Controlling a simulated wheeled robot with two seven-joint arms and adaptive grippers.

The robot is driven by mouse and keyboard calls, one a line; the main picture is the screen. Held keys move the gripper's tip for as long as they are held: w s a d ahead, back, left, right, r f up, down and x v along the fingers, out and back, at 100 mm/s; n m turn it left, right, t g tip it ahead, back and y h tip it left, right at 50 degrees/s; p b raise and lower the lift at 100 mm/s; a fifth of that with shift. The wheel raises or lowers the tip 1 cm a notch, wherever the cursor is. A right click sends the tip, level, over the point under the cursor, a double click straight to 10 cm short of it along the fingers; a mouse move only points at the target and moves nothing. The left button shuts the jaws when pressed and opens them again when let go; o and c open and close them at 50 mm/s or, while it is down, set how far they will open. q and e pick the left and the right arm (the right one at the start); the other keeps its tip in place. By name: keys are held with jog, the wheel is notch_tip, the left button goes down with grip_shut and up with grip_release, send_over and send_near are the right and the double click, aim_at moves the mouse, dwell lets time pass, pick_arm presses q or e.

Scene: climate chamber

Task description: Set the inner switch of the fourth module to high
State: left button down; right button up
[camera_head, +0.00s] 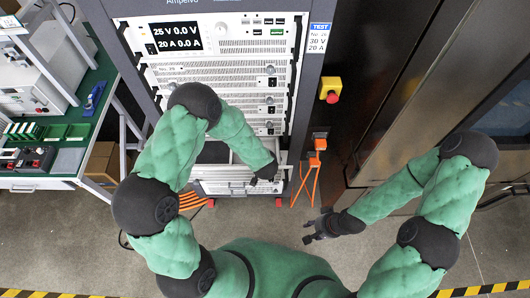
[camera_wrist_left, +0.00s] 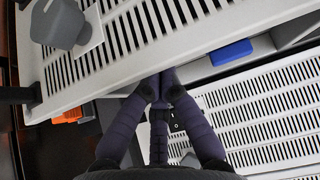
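The rack (camera_head: 310,90) holds several stacked white modules with slotted fronts. A low module (camera_head: 235,186) stands out from the rack like a drawer, with an open space behind its front. I cannot tell for sure that it is the fourth. My left gripper (camera_head: 268,170) is at this module's right end. In the left wrist view my left fingers (camera_wrist_left: 158,86) come together at the edge of a slotted white panel (camera_wrist_left: 130,35), with nothing seen between them. A small dark switch-like part (camera_wrist_left: 173,126) shows beside them; its setting is unreadable. My right gripper (camera_head: 315,230) is open and empty over the floor.
A display unit (camera_head: 175,36) tops the rack. A red emergency button (camera_head: 331,96) and orange cables (camera_head: 310,175) are at the rack's right. A green bench (camera_head: 90,130) stands left, tall dark metal doors (camera_head: 400,80) right. A grey knob (camera_wrist_left: 60,22) and blue block (camera_wrist_left: 232,52) show in the wrist view.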

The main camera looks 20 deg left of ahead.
pick_arm(q)
jog(key=shift+w+r, duration=0.25)
jog(key=shift+w+a+r+p, duration=0.25)
jog(key=shift+w+p, duration=0.15)
jog(key=shift+w, duration=0.2)
jog(key=shift+r, duration=0.1)
jog(key=shift+r+p, duration=0.25)
jog(key=shift+p, duration=0.1)
jog(key=r+p, duration=0.3)
jog(key=r, duration=0.1)
jog(key=shift+s+p, duration=0.25)
jog(key=shift+p, duration=0.1)
jog(key=s+d+r, duration=0.2)
jog(key=s+r, duration=0.3)
jog(key=s, duration=0.2)
jog(key=shift+s+d+r+p, duration=0.2)
jog(key=shift+s+p, duration=0.1)
jog(key=shift+p, duration=0.1)
